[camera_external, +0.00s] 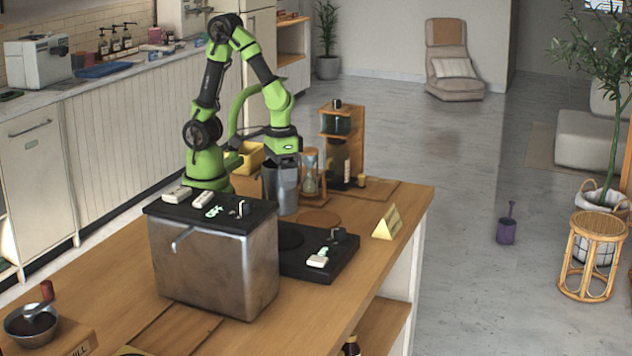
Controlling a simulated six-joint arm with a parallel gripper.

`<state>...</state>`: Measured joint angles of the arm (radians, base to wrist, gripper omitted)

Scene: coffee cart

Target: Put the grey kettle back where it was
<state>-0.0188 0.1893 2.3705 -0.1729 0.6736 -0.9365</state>
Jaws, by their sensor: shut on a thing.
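The grey kettle (284,192) is a tall metal vessel, upright, behind the steel box on the wooden cart. My gripper (270,163) is directly above and at it, shut on it; the fingers and the exact grip are hard to make out. I cannot tell whether the kettle's base touches the cart top, as the box and black plate are close in front. A round brown mat (318,218) lies just right of the kettle. A black flat unit (335,262) with a dark round plate (290,237) lies in front of it.
A steel box (215,265) with a black top stands in front left. An hourglass-like timer (310,175) and a wooden dripper stand (342,150) are close right of the kettle. A yellow sign (387,223) stands near the right edge. A bowl (31,325) is front left.

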